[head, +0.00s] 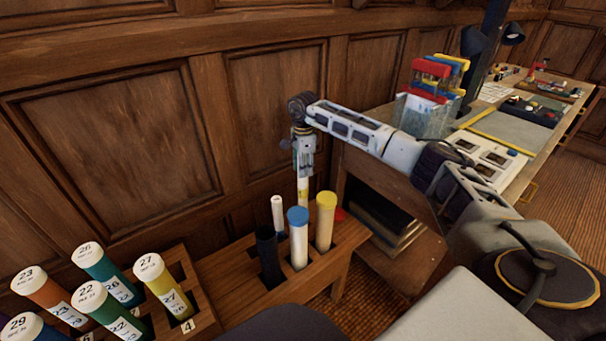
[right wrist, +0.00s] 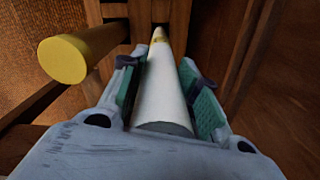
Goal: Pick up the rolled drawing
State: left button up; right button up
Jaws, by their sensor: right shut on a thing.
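The rolled drawing is a slim white roll (head: 303,186) with a yellowish band near its lower part. It stands about upright at the back of the wooden rack (head: 226,273), partly behind a yellow-capped tube (head: 325,220). My right gripper (head: 304,165) is shut on its upper part from above. In the right wrist view the white roll (right wrist: 164,92) lies between the green pads of my right gripper (right wrist: 168,88), pointing away toward the rack. I cannot tell whether its lower end is inside a rack hole. My left gripper is not in view.
The rack also holds a blue-capped tube (head: 298,238), a thin white roll (head: 278,216) and a dark tube (head: 268,257). Several numbered tubes stand at lower left. Wood panelling is close behind; a desk (head: 513,160) stands at right.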

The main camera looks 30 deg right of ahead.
jog(key=shift+r, duration=1.3)
jog(key=shift+p, duration=0.35)
